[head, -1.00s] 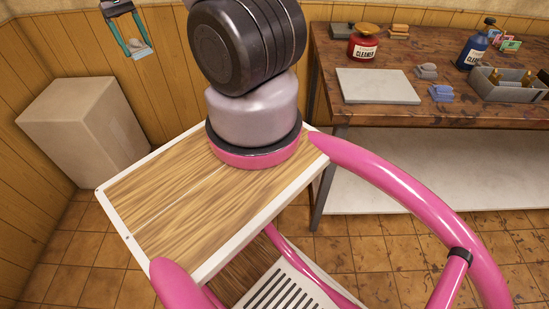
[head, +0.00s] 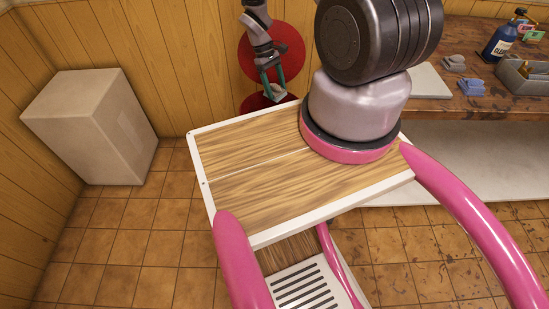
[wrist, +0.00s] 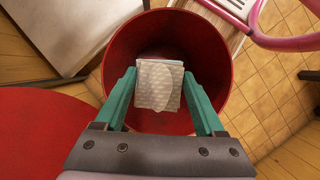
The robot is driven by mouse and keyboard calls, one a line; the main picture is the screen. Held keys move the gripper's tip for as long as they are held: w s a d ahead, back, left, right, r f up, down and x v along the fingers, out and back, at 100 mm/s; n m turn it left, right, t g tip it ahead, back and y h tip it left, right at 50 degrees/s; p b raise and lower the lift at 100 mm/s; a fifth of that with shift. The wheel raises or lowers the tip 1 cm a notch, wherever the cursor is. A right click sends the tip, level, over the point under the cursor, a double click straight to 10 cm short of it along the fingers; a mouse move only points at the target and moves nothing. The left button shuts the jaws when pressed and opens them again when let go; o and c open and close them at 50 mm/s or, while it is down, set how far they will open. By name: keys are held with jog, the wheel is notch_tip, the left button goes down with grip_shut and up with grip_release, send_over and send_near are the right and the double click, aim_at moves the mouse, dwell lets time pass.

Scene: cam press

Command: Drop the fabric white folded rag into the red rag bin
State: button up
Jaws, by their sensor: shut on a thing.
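My gripper (head: 275,92) with teal fingers hangs beyond the far edge of my wooden deck, pointing down. It is shut on the folded white rag (head: 279,91), which shows textured and pale between the fingers in the wrist view (wrist: 158,88). The red rag bin (head: 254,102) shows partly behind the deck edge. In the wrist view the open round bin (wrist: 125,42) lies beneath the rag, and the rag is framed inside its rim. The exact height above the bin is hard to tell.
A red disc (head: 290,42), perhaps the bin's lid, stands behind my gripper. A pale box (head: 85,125) stands at the left wall. A workbench (head: 440,105) at right carries a blue cleaner bottle (head: 500,42) and a grey tray (head: 520,85). Tiled floor is clear at left.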

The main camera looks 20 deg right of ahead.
jog(key=shift+a+f, duration=0.1)
jog(key=shift+f, duration=2.85)
jog(key=o, duration=1.4)
jog(key=shift+r, duration=0.1)
jog(key=v, duration=1)
jog(key=shift+w+a+r, duration=0.1)
jog(key=shift+r, duration=0.25)
